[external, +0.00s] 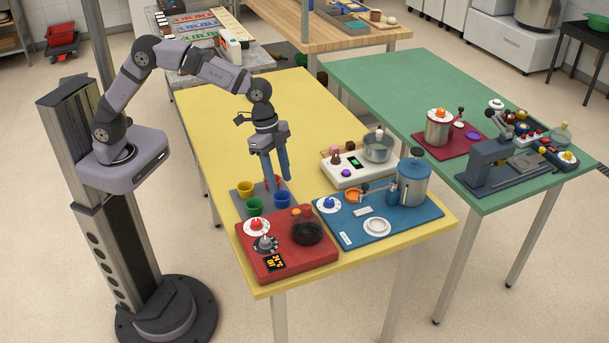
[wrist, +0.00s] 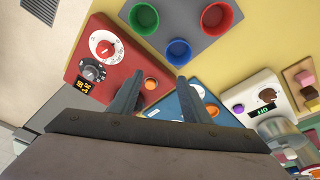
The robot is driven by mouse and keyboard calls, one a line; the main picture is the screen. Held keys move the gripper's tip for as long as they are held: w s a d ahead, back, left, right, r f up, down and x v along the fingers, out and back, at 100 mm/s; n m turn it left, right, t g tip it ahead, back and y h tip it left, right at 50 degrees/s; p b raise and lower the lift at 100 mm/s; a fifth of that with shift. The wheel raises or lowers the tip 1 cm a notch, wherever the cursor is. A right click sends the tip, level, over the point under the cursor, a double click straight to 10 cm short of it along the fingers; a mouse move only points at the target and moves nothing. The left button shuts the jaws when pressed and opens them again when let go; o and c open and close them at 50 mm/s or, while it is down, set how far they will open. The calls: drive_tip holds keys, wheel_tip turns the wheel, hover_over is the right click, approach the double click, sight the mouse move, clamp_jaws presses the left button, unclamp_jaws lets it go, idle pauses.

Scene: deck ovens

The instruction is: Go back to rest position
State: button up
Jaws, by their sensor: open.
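My gripper (external: 278,184) hangs pointing down above the yellow table (external: 215,110), over the grey tray with the cups. Its two fingers are apart with nothing between them. In the wrist view the open fingers (wrist: 159,78) show over the gap between the red station and the blue board. My arm is bent and reaches out over the table from its column at left.
The grey tray (wrist: 210,40) holds a yellow cup (external: 245,188), green cup (external: 254,206), blue cup (external: 282,199) and red cup (wrist: 217,17). Nearby are a red station (external: 270,262), blue board (external: 345,225) and white scale (external: 335,172). A green table (external: 385,75) stands right.

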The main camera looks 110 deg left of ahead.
drive_tip(key=s+d+g, duration=0.1)
drive_tip(key=s+d, duration=0.2)
drive_tip(key=s, duration=0.7)
drive_tip(key=s+d+f+n+g+p, duration=0.1)
drive_tip(key=s+d, duration=0.2)
drive_tip(key=s, duration=0.6)
drive_tip(key=s+d+f+n+y+p, duration=0.1)
drive_tip(key=s+d, duration=0.2)
drive_tip(key=s, duration=0.7)
drive_tip(key=shift+s+g, duration=0.3)
drive_tip(key=shift+g, duration=0.1)
drive_tip(key=shift+o, duration=0.2)
